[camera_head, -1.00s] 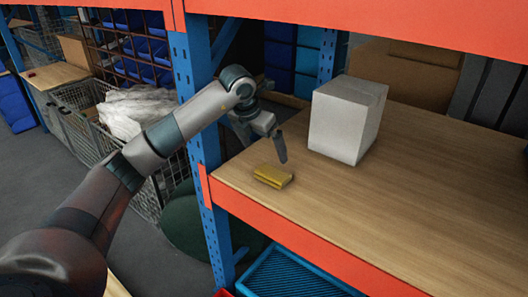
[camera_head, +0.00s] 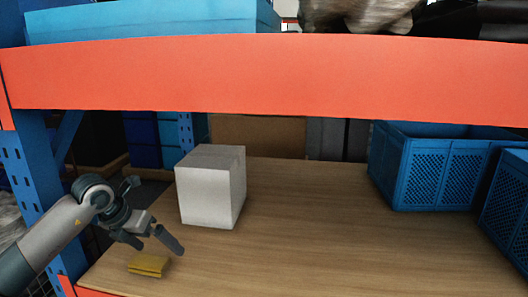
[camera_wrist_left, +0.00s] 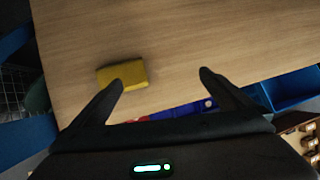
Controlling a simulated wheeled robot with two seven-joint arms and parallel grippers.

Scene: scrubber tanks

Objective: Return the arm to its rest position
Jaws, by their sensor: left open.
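My left gripper (camera_head: 152,240) is open and empty above the wooden shelf, near its front left corner. Its arm comes in from the left past the blue upright. A yellow block (camera_head: 149,265) lies on the shelf just below and in front of the fingers, apart from them. In the left wrist view the yellow block (camera_wrist_left: 122,75) lies beyond the tip of the left-hand finger, and the two fingers (camera_wrist_left: 162,78) are spread wide with nothing between them. My right gripper is in neither view.
A white box (camera_head: 208,190) stands on the wooden shelf (camera_head: 300,235) behind the gripper. Blue crates (camera_head: 430,170) stand at the right. An orange beam (camera_head: 270,75) crosses above, and a blue upright (camera_head: 32,170) stands at the left. The middle of the shelf is clear.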

